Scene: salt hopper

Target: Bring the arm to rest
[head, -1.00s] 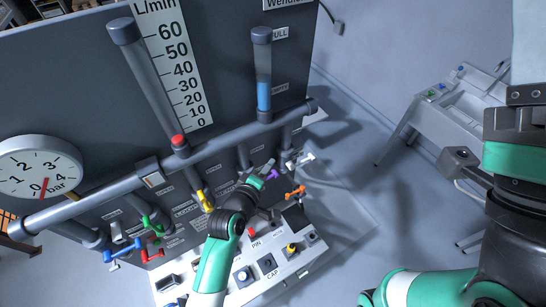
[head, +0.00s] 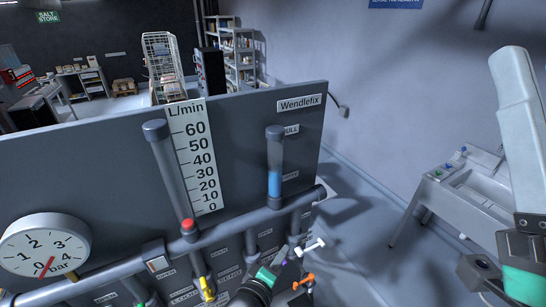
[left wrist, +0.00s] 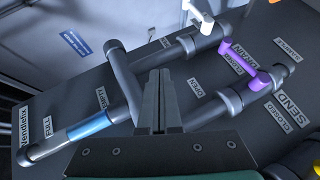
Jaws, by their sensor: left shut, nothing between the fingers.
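My left gripper (head: 279,258) is shut and empty, low in the head view, close to the valves on the right of the grey panel (head: 105,165). In the left wrist view its two fingers (left wrist: 159,100) are together, in front of the pipework. A purple valve handle (left wrist: 238,57) and a white valve handle (left wrist: 203,15) lie beyond and to the right of the fingertips, clear of them. The white handle (head: 311,247) and an orange handle (head: 303,281) also show in the head view. My right arm stands at the right edge; its gripper is out of view.
A horizontal pipe (head: 120,270) crosses the panel, with a yellow handle (head: 206,288) below it. A pressure gauge (head: 45,247) is at left and a blue-filled sight tube (head: 275,165) at right. A grey bench (head: 470,190) stands at right, with open floor between.

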